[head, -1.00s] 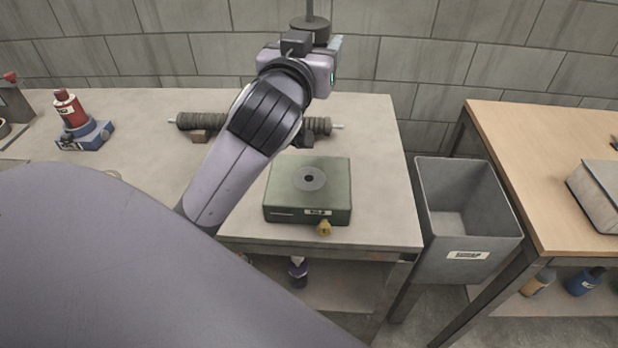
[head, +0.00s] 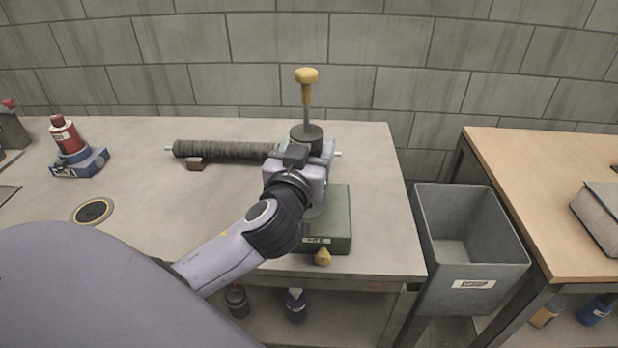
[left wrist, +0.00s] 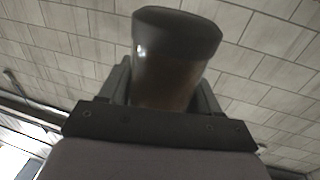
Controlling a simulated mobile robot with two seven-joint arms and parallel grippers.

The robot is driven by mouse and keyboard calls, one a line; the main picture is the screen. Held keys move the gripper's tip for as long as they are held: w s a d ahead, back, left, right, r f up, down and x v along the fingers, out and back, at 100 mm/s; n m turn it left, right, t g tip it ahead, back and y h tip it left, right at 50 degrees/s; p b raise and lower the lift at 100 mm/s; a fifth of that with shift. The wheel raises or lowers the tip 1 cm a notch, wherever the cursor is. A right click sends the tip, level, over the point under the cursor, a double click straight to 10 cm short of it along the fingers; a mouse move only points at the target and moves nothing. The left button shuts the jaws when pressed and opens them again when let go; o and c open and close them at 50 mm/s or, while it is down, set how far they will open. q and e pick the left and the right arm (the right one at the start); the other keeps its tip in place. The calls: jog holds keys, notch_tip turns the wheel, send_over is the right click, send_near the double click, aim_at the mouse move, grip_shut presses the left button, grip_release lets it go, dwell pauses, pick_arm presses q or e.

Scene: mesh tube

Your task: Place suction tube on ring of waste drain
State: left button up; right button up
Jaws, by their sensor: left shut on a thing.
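My left gripper (head: 312,152) is shut on the suction tube, which has a dark round cap (head: 307,133) and a thin rod with a yellow knob (head: 307,75) on top. The tube stands upright. In the left wrist view its brownish body (left wrist: 165,80) sits between the two fingers, with the dark rim at the top. Its lower part shows just below the gripper, over the green box (head: 338,215); I cannot tell whether it touches the box. The waste drain (head: 93,211) is a dark round plate with a tan ring, set in the tabletop at left. My right gripper is not in view.
A dark ribbed roller (head: 222,150) lies behind my gripper. A red bottle on a blue base (head: 68,140) stands at the far left. A grey bin (head: 478,268) is right of the table. The table's middle is clear.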

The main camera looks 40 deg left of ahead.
pick_arm(q)
notch_tip(320, 180, down, 5)
jog(key=shift+f+b, duration=0.1)
jog(key=shift+b, duration=0.35)
jog(key=shift+f, duration=0.25)
jog(key=shift+f+b, duration=0.3)
jog(key=shift+b, duration=0.05)
jog(key=o, duration=1.3)
jog(key=shift+r, duration=0.1)
jog(key=shift+c, duration=0.2)
